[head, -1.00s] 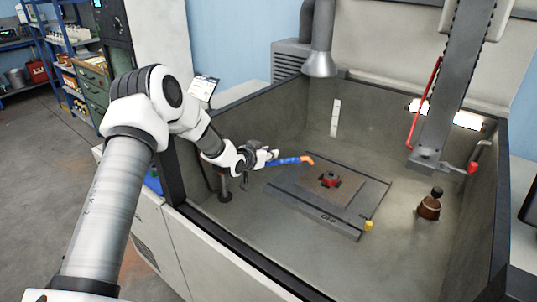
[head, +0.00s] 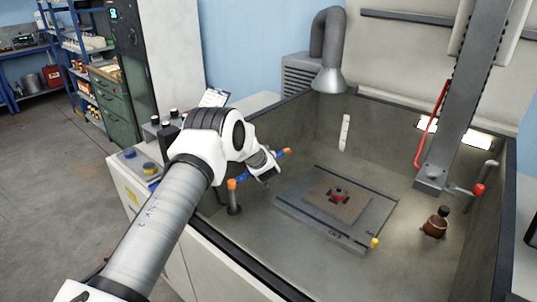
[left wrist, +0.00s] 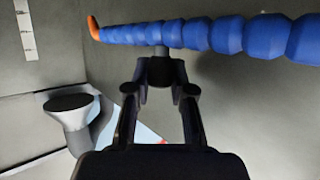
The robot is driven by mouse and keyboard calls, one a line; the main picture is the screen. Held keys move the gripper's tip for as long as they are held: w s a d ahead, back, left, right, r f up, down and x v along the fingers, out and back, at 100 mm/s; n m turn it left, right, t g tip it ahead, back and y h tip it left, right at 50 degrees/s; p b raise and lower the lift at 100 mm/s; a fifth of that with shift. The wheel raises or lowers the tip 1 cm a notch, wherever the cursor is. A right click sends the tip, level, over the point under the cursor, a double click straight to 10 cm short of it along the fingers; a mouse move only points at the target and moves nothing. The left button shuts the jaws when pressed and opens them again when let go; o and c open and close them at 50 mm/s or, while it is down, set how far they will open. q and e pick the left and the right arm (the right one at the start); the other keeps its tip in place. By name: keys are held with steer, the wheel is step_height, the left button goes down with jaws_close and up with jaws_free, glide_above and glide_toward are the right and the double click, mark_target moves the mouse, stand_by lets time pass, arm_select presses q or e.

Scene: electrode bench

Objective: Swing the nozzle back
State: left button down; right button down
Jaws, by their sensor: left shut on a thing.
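The nozzle (head: 285,152) is a blue segmented hose with an orange end, slanting up to the right over the left side of the tank. Its other end shows orange at a dark post (head: 234,207). In the left wrist view the hose (left wrist: 225,36) crosses the top, its orange tip at the left. My left gripper (head: 270,172) is at the hose, partly hiding its middle. In the left wrist view its fingers (left wrist: 161,72) are shut on a short grey stem (left wrist: 161,46) under the hose. My right gripper is not in view.
A flat plate (head: 295,215) with a red-and-dark part (head: 339,196) lies in the tank (head: 260,258). A machine column (head: 455,110) with a red knob stands right, above a brown bottle (head: 436,225). A grey duct (head: 329,75) hangs at the back.

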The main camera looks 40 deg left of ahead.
arm_select(q)
steer(key=shift+a+n+y, duration=0.3)
steer(key=shift+a+y, duration=0.05)
steer(key=shift+y, duration=0.05)
steer(key=shift+r, duration=0.1)
steer(key=c, duration=1.2)
jaws_free()
steer(key=shift+o, duration=1.1)
steer(key=shift+w+a, duration=0.1)
steer(key=shift+a, duration=0.05)
